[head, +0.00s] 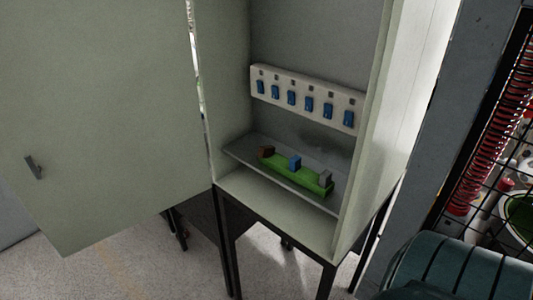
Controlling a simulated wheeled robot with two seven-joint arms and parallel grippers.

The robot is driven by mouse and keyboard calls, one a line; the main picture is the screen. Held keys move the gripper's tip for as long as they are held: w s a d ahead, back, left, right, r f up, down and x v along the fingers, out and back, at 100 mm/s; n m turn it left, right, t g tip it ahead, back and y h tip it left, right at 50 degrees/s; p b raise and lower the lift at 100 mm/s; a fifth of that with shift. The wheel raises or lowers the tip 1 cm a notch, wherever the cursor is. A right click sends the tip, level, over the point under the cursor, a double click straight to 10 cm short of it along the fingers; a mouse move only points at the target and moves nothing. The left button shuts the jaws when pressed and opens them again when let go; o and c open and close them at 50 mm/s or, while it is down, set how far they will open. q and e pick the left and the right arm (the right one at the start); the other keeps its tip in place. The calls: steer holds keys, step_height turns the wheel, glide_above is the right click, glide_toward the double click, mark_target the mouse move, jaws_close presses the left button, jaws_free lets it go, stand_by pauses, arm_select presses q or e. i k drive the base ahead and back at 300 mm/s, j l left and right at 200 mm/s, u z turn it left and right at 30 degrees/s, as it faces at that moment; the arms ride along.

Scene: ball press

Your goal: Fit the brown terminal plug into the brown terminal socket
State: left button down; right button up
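A small brown block (266,152) sits at the left end of a green strip (284,170) on the shelf inside an open cabinet. I cannot tell whether this brown piece is the plug, the socket or both together. A blue block (295,162) stands at the middle of the strip and a grey block (325,178) at its right end. No other brown terminal piece is visible. Neither of my grippers is in the head view.
The pale cabinet (376,130) stands on a black frame, its door (105,110) swung open to the left. A white panel (302,83) with several blue switches is on the back wall above the grey shelf (246,151). A dark green ribbed object (450,270) is at lower right.

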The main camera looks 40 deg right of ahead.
mark_target(265, 151)
steer(key=i+j, duration=0.15)
steer(key=j, duration=0.2)
steer(key=i+j, duration=0.15)
steer(key=j, duration=0.25)
steer(key=i+j, duration=0.15)
steer(key=j, duration=0.2)
steer(key=i+j, duration=0.2)
steer(key=j, duration=0.15)
steer(key=i+j, duration=0.15)
steer(key=j, duration=0.25)
steer(key=z, duration=1.2)
